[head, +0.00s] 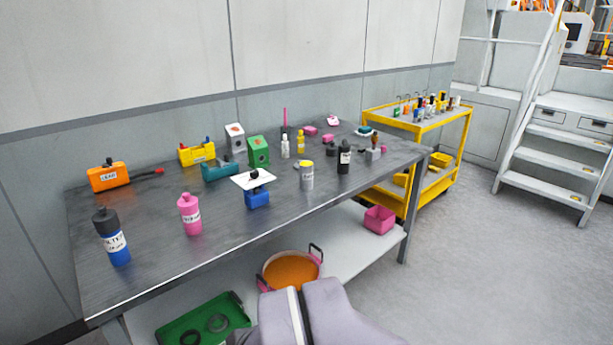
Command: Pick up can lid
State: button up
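A grey can (307,180) stands upright on the dark workbench (150,255), near its front edge and right of the middle. Its top looks yellow, with a pale rim. A small yellowish piece shows at the left of the rim. At this size I cannot tell whether the lid is on the can or whether the yellow is its contents. No separate lid can be made out for sure. Pale lilac-grey parts of my arm show at the bottom edge. My gripper is not in view.
A blue item with a white plate (253,180) stands left of the can, and a black bottle (344,157) right of it. Pink (190,214) and blue-black (112,237) bottles stand farther left. A yellow cart (415,125) is beyond the bench's right end. Floor at right is clear.

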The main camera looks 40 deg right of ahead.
aim_at(305, 167)
jog(key=i+l, duration=0.2)
jog(key=l, duration=0.2)
jog(key=i+l, duration=0.2)
jog(key=l, duration=0.15)
jog(key=i+l, duration=0.2)
jog(key=l, duration=0.2)
jog(key=i+l, duration=0.2)
jog(key=l, duration=0.15)
jog(key=i+l, duration=0.2)
jog(key=l, duration=0.2)
jog(key=i+l, duration=0.45)
jog(key=l, duration=0.3)
jog(key=i+l, duration=0.2)
jog(key=l, duration=0.2)
